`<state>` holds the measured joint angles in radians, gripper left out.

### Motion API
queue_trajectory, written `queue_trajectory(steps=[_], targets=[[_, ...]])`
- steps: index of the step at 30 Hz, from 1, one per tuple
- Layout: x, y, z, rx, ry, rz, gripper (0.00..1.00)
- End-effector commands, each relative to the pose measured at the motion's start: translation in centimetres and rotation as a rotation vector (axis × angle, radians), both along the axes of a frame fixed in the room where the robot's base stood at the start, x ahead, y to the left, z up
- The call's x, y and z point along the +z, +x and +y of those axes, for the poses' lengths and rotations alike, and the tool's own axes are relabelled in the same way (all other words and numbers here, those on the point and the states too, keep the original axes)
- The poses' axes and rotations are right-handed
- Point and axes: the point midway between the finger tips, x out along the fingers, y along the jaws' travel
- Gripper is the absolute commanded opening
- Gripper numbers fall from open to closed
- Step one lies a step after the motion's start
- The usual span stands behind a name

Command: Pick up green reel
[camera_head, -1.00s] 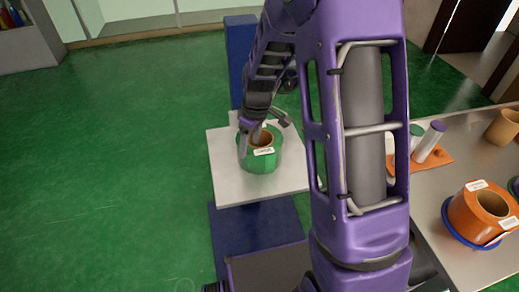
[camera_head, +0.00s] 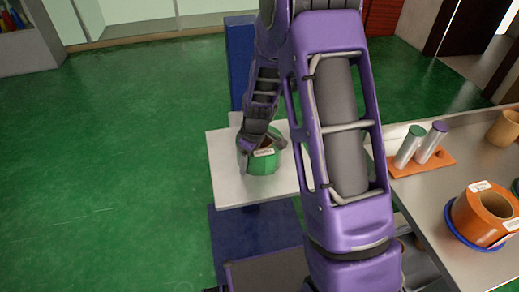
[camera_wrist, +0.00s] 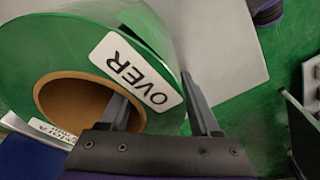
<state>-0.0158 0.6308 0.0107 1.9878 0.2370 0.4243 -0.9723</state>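The green reel (camera_head: 262,164) stands upright on a white-topped stand (camera_head: 228,185), left of my arm. In the wrist view the reel (camera_wrist: 95,40) fills the upper left, with its brown cardboard core and a white "OVER" label. My gripper (camera_wrist: 152,88) is open astride the reel's wall. One finger reaches into the core's hole, and the other is outside the rim. Small gaps seem to show between the fingers and the wall; the fingertips' depth is unclear. In the head view my gripper (camera_head: 258,142) is over the reel's top and partly hides it.
A metal table (camera_head: 425,205) at right holds an orange reel (camera_head: 470,217) on a blue base, a tan cup-like roll (camera_head: 504,128) and an orange holder (camera_head: 440,163) with two capped cylinders. A blue panel (camera_head: 238,60) stands behind the stand. The green floor at left is clear.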

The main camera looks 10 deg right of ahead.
Motion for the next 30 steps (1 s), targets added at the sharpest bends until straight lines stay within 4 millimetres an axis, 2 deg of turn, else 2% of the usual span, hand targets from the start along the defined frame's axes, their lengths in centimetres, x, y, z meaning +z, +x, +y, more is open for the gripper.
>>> queue_trajectory(steps=[1,9,10,30], targets=[[0.01,0.00,0.00,0.000,0.000,0.000,0.52],[0.02,-0.02,0.01,0.000,0.000,0.000,0.03],[0.02,-0.02,0.01,0.000,0.000,0.000,0.00],[0.05,0.04,0.09,0.002,0.001,-0.002,0.00]])
